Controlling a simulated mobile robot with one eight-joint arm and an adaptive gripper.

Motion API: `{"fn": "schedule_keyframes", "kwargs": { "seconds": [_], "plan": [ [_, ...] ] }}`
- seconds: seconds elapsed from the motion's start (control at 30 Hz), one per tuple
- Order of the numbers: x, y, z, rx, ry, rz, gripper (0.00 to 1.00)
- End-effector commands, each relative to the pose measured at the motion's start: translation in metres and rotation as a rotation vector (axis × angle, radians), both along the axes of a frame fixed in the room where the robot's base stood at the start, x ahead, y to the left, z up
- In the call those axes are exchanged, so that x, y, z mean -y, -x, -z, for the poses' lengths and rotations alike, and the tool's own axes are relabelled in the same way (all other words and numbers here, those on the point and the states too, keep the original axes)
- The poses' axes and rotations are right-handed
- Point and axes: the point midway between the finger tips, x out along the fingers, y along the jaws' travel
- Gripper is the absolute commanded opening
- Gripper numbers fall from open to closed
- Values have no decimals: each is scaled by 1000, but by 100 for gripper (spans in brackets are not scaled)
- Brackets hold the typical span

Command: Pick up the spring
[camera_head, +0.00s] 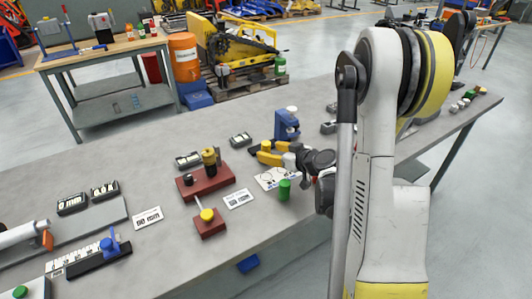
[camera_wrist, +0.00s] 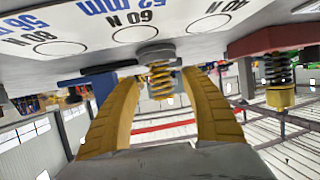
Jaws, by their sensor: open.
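A yellow coil spring (camera_wrist: 160,80) with a grey end disc shows in the wrist view, beside the printed card (camera_wrist: 90,28). The view looks upside down, with the bench top along the upper edge. My gripper (camera_wrist: 161,77) is open, its two yellow fingers on either side of the spring with visible gaps. In the head view my gripper (camera_head: 262,152) is low over the bench beside the white card (camera_head: 268,182); I cannot make out the spring there. A second, dark spring (camera_wrist: 278,68) with a brass-coloured cap is at a red block (camera_wrist: 275,38).
A green cylinder (camera_head: 284,190) stands close to my gripper, and a blue fixture (camera_head: 287,124) stands behind it. Red blocks (camera_head: 207,183) with upright parts, small labels (camera_head: 239,199) and dark gauges (camera_head: 241,139) lie to the left. The bench (camera_head: 150,183) has bare patches between them.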

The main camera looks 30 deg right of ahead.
Motion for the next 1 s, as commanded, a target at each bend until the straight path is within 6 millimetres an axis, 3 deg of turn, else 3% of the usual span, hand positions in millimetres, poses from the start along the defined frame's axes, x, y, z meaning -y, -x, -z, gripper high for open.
{"fn": "schedule_keyframes", "kwargs": {
  "seconds": [0.13, 0.37, 0.57, 1.0],
  "plan": [
    [-4, -21, 11, -1, 0, -2, 54],
    [-5, -25, 10, -1, 0, 0, 54],
    [-5, -24, 10, -1, 1, 0, 0],
    [-5, -24, 8, -1, 1, 0, 0]
  ]
}}
